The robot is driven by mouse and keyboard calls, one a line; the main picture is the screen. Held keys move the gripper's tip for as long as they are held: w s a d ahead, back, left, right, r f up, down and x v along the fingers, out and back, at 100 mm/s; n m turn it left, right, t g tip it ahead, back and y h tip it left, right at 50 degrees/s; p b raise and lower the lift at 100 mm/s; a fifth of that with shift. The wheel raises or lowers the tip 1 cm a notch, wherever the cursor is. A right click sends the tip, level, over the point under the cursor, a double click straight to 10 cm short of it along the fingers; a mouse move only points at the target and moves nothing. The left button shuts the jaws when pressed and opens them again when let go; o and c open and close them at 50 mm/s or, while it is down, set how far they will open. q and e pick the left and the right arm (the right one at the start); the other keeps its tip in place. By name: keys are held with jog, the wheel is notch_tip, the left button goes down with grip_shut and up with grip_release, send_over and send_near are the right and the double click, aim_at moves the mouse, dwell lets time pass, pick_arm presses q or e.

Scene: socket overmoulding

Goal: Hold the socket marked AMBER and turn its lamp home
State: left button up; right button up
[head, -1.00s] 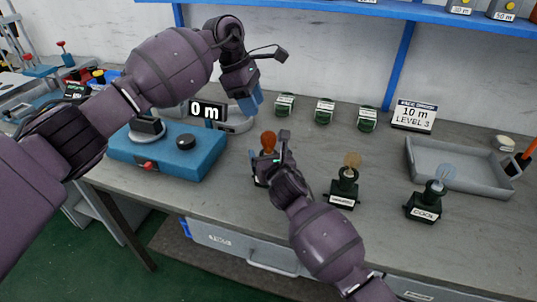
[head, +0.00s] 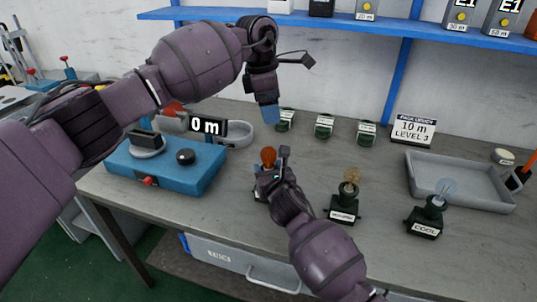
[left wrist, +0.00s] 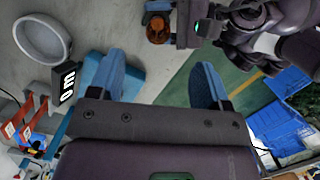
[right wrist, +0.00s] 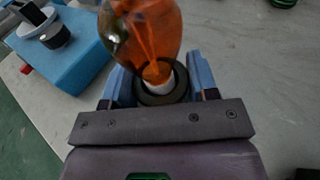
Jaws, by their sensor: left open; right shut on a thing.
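An orange lamp (head: 268,157) stands upright in a dark socket (right wrist: 158,97), whose label is hidden from view. My right gripper (head: 268,178) is shut around this socket. In the right wrist view the lamp (right wrist: 142,40) rises from the socket's mouth, with a pale band showing at its base. My left gripper (head: 271,115) is open and empty, pointing down above the table, behind the orange lamp in the head view. In the left wrist view the lamp (left wrist: 158,28) shows beyond the fingertips, toward the top edge.
Several small green-black parts (head: 324,127) line the back. A blue device (head: 168,170), a "0 m" display (head: 207,126) and a grey ring (head: 238,136) are at left. A grey tray (head: 470,198) is at right.

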aim_at(268, 148)
pick_arm(q)
jog(key=n, duration=0.5)
jog(key=f+n+y, duration=0.1)
jog(key=n, duration=0.5)
jog(key=n+y, duration=0.1)
jog(key=n, duration=0.4)
jog(key=shift+s+a+f+n, duration=0.2)
jog(key=shift+a+f+n, duration=0.05)
jog(key=shift+f+n, duration=0.05)
notch_tip(268, 148, down, 12)
jog(key=shift+c, duration=0.5)
jog(key=c, duration=0.8)
jog(key=shift+m, duration=0.7)
jog(key=shift+c, duration=0.2)
jog(key=o, duration=0.9)
